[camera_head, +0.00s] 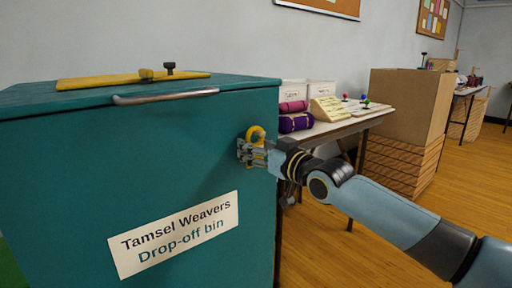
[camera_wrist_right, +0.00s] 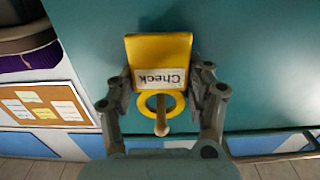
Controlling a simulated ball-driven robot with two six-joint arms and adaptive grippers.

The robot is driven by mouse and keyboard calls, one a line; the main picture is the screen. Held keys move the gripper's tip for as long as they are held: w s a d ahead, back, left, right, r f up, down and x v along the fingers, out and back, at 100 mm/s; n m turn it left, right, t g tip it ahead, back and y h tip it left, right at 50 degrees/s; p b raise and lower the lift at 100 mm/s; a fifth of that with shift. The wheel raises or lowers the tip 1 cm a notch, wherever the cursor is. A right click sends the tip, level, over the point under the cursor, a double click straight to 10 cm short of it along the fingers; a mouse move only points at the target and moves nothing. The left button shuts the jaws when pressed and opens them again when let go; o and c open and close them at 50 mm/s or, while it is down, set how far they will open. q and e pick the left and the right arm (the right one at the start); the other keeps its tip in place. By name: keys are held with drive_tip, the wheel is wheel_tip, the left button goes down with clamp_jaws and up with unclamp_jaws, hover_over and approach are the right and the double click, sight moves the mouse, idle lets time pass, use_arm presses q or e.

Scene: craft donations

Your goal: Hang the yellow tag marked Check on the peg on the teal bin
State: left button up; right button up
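The teal bin (camera_head: 60,180) stands at the left with a white drop-off label. The yellow tag (camera_wrist_right: 160,47) shows its word Check upside down in the right wrist view. My right gripper's fingers (camera_wrist_right: 160,84) lie against both side edges of the tag. The wooden peg (camera_wrist_right: 161,120) shows in the ring's opening and appears to pass through it. Exact contact between ring and peg is not clear. My left gripper is not in view.
The bin's front handle (camera_head: 165,97) and a yellow flat piece (camera_head: 130,80) on its lid are above left of my gripper. A table (camera_head: 345,128) with purple rolls (camera_head: 296,122) and cards stands behind. Cardboard boxes (camera_head: 405,105) stand at right; the floor there is open.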

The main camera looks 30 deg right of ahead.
drive_tip(key=o, duration=0.3)
drive_tip(key=shift+w+f, duration=0.1)
drive_tip(key=shift+f, duration=0.15)
drive_tip(key=shift+r, duration=0.1)
